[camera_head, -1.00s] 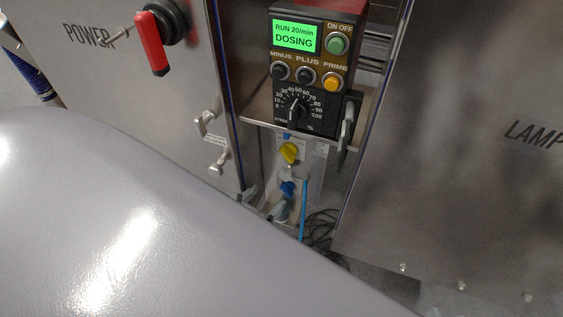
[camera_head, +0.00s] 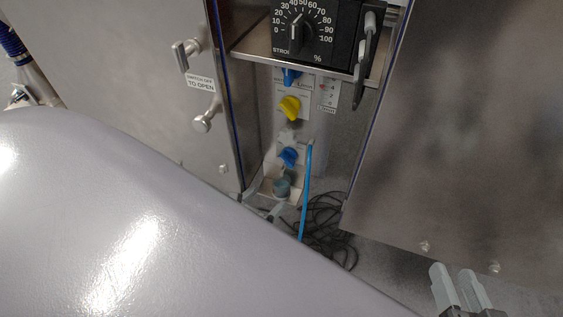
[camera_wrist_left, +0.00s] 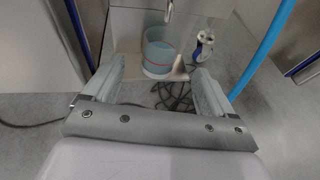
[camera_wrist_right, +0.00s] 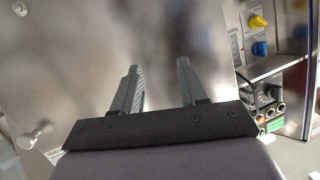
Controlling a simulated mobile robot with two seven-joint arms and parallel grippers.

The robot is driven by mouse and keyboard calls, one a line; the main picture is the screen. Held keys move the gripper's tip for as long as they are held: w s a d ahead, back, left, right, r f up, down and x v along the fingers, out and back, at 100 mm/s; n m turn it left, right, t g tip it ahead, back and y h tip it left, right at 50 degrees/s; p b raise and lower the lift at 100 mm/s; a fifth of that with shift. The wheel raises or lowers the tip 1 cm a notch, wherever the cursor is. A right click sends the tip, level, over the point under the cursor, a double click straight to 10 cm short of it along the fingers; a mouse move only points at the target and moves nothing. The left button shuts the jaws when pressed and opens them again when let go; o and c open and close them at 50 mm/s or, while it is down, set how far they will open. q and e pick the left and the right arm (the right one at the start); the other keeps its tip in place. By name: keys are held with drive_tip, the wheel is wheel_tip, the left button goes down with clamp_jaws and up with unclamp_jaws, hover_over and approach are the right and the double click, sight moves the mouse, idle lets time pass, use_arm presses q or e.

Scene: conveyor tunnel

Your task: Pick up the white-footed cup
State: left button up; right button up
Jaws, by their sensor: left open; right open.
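The white-footed cup (camera_wrist_left: 160,48), a pale blue translucent cup with a thin red line and a white foot, stands on a light ledge under a metal spout in the left wrist view. In the head view the cup (camera_head: 282,188) is small, low in the gap between the steel cabinets. My left gripper (camera_head: 258,204) is open, with its fingertips in front of the cup. In the left wrist view the cup appears between and beyond its fingers. My right gripper (camera_head: 453,273) is open and empty before the right steel panel; its fingers also show in the right wrist view (camera_wrist_right: 158,68).
A blue hose (camera_head: 306,190) runs down just right of the cup, and black cables (camera_head: 328,225) lie coiled on the floor. A white-and-blue item (camera_wrist_left: 203,45) stands right of the cup. Above are yellow (camera_head: 290,107) and blue (camera_head: 289,156) knobs. Steel cabinets flank the narrow gap.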

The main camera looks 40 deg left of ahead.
sight(276, 191)
use_arm(q)
drive_tip(key=b+x, duration=0.1)
drive_tip(key=x, duration=0.3)
drive_tip(key=b+x, duration=0.1)
drive_tip(key=x, duration=0.1)
drive_tip(key=shift+f+b, duration=0.3)
drive_tip(key=shift+b, duration=0.05)
drive_tip(key=shift+w, duration=0.55)
drive_tip(key=c, duration=1.2)
use_arm(e)
drive_tip(key=shift+s+d+r+n+t, duration=0.15)
drive_tip(key=shift+s+d+n+t, duration=0.15)
drive_tip(key=shift+d+n+t, duration=0.4)
drive_tip(key=shift+d, duration=0.1)
use_arm(q)
drive_tip(key=shift+r, duration=0.1)
use_arm(e)
drive_tip(key=shift+s+d, duration=0.1)
